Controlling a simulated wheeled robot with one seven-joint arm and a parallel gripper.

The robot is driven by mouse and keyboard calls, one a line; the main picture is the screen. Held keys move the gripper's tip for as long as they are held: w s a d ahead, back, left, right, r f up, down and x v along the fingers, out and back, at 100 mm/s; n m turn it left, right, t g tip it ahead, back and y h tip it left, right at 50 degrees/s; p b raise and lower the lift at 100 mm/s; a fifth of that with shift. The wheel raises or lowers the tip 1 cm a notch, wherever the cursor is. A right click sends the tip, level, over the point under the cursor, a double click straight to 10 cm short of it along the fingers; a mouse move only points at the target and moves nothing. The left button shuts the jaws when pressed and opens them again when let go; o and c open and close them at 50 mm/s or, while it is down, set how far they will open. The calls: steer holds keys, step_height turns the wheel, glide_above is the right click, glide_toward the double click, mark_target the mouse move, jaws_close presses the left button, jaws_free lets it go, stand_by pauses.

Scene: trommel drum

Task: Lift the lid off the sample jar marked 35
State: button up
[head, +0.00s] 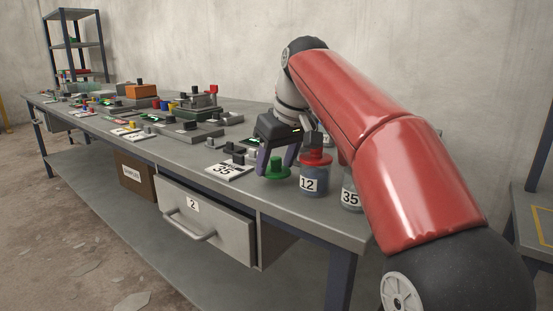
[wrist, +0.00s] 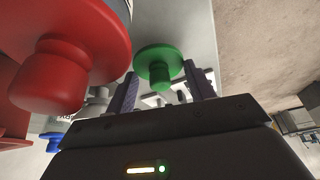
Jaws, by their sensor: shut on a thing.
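My gripper (head: 275,168) points down over the front part of the bench, its two fingers around a green lid (head: 275,172) with a knob. In the wrist view the green lid (wrist: 160,65) shows between the fingers. No jar shows under it; I cannot tell whether it touches the bench top. The jar marked 35 (head: 350,198) stands at the bench's right end, partly behind my red arm, so its top is hidden. A white plate marked 35 (head: 227,170) lies left of my gripper.
A jar marked 12 (head: 313,185) with a red lid (head: 316,158) stands between my gripper and the jar marked 35. The red lid (wrist: 75,65) is close by in the wrist view. Several devices fill the bench to the left. A drawer marked 2 (head: 210,225) is below the bench top.

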steer(key=shift+f, duration=0.55)
stand_by(1.0)
steer(key=o, duration=1)
steer(key=shift+o, duration=0.4)
steer(key=o, duration=0.4)
steer(key=shift+r+p, duration=3.55)
steer(key=shift+p, duration=0.25)
